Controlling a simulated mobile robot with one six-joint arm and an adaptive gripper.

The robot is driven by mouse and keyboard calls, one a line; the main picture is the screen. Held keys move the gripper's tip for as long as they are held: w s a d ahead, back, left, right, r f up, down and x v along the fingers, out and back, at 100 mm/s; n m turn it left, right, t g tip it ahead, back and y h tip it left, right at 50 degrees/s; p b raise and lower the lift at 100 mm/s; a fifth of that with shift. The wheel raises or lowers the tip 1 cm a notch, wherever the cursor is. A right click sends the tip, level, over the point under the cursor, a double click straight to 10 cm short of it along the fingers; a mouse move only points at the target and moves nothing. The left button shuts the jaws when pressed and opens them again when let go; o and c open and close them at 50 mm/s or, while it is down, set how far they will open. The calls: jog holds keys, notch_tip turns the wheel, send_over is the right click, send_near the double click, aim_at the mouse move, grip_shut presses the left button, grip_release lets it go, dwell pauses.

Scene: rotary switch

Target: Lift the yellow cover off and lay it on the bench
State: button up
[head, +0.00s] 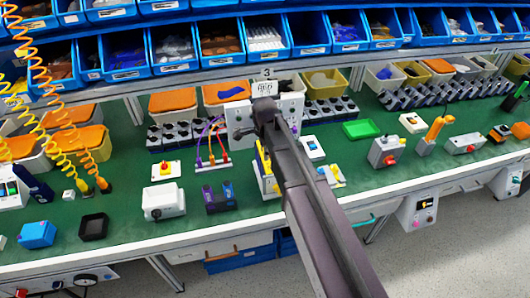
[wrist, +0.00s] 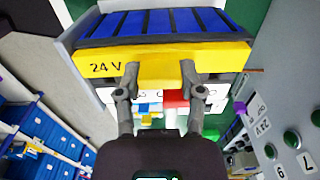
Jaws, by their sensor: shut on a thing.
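The yellow cover (wrist: 222,58), marked "24 V", fills the upper middle of the wrist view. My gripper (wrist: 160,76) has a finger at each side of the cover's yellow tab and is shut on it. Whether the cover still touches what lies under it cannot be told. In the head view a yellow part (head: 262,157) shows beside my arm at a grey and white unit on the bench; my arm hides most of it and the gripper. The green bench (head: 240,178) runs across the head view.
A dark blue holder (head: 219,198) and a white box (head: 163,201) stand left of my arm. A grey box with a red button (head: 387,152) stands to the right, with a green tray (head: 361,129) behind it. Bare green bench lies between them. Blue bins line the back.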

jog(key=shift+r, duration=0.2)
notch_tip(320, 180, up, 4)
jog(key=p, duration=0.4)
jog(key=shift+f, duration=0.1)
jog(key=s+d, duration=0.4)
jog(key=s, duration=1.1)
jog(key=shift+s+r+p, duration=0.25)
jog(key=shift+r+p, duration=0.15)
jog(key=shift+d+r, duration=0.1)
jog(key=shift+r+p, duration=2.4)
jog(key=shift+p, duration=0.1)
jog(key=shift+f+b, duration=0.4)
